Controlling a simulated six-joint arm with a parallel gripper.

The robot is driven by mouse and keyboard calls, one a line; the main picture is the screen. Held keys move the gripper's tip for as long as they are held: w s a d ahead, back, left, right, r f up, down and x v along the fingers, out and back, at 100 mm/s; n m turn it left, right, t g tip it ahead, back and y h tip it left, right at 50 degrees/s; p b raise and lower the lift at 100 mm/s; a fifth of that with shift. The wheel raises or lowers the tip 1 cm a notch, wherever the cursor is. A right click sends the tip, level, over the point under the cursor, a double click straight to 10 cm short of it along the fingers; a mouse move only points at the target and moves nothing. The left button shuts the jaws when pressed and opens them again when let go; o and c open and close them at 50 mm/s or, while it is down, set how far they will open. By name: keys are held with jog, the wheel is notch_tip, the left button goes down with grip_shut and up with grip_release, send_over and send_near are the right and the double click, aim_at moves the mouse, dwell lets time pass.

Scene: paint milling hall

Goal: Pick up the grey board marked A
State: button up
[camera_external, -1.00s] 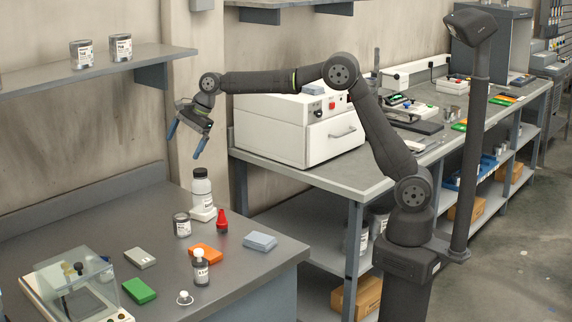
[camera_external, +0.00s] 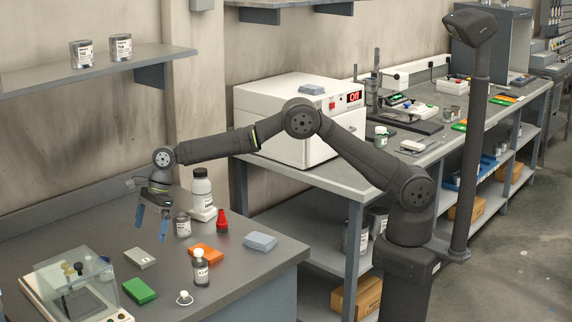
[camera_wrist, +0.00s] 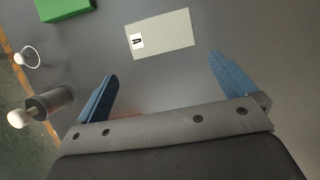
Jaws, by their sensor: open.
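The grey board marked A (camera_wrist: 167,33) lies flat on the grey table in the wrist view, with its white label A at its left end. My gripper (camera_external: 150,226) is open, with blue fingers pointing down, above the table behind the board. In the wrist view my gripper (camera_wrist: 165,82) is open and empty, and the board lies ahead of the fingertips, between their lines. The label is too small to read in the external view.
A green block (camera_external: 139,291), an orange block (camera_external: 205,253), a blue-grey block (camera_external: 260,242), a small bottle (camera_external: 201,271), a tin (camera_external: 182,226), a red bottle (camera_external: 222,223) and a white bottle (camera_external: 202,190) stand around. A clear-lidded balance (camera_external: 75,285) is at left.

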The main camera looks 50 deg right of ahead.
aim_at(144, 253)
jog(key=x, duration=0.7)
jog(key=shift+w+f, duration=0.1)
jog(key=shift+w, duration=0.05)
jog(key=c, duration=0.7)
